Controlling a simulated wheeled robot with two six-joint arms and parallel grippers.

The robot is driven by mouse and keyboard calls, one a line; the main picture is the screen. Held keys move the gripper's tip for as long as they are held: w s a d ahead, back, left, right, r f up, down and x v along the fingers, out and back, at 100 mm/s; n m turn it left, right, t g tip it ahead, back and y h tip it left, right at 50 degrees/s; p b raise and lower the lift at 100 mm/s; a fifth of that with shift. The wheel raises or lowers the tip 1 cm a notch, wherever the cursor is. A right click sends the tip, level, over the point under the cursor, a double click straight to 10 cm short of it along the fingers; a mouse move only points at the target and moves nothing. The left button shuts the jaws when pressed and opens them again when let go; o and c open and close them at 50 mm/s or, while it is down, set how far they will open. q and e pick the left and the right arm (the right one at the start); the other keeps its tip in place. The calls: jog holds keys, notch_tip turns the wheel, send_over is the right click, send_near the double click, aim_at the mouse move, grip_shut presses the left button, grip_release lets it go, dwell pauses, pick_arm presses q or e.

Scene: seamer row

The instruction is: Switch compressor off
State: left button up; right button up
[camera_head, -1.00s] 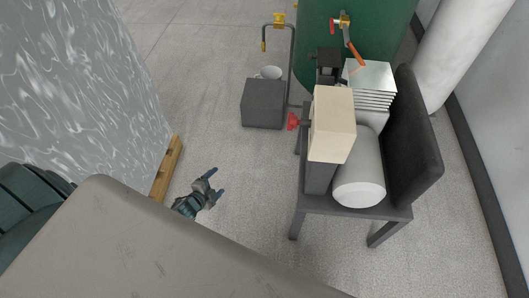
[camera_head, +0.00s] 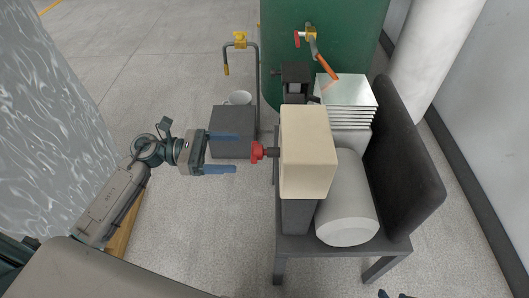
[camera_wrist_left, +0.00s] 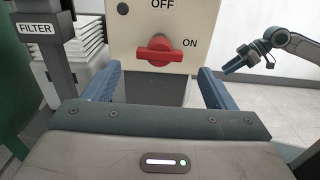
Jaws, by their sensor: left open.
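The cream switch box (camera_head: 308,150) stands at the front of the dark chair, with its red knob (camera_head: 257,150) facing left. In the left wrist view the red knob (camera_wrist_left: 160,49) has its bar lying level, in line with the ON label at its right; OFF is printed above. My left gripper (camera_head: 229,153) is open and empty, just left of the knob and facing it, with one finger to each side and a small gap before it. My right gripper (camera_wrist_left: 238,62) shows at the right of the left wrist view; its jaw opening is unclear.
The chair (camera_head: 405,165) also holds a white cylinder (camera_head: 347,205) and a stack of silver plates (camera_head: 347,95). A green tank (camera_head: 350,35) with a yellow valve (camera_head: 311,33) stands behind. A dark block (camera_head: 232,133) with a white mug (camera_head: 238,98) is beyond my left gripper.

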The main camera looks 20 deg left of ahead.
aim_at(257, 152)
pick_arm(q)
jog(key=p+x, duration=0.1)
jog(key=x, duration=0.8)
jog(key=shift+d, duration=0.15)
jog(key=c, duration=1)
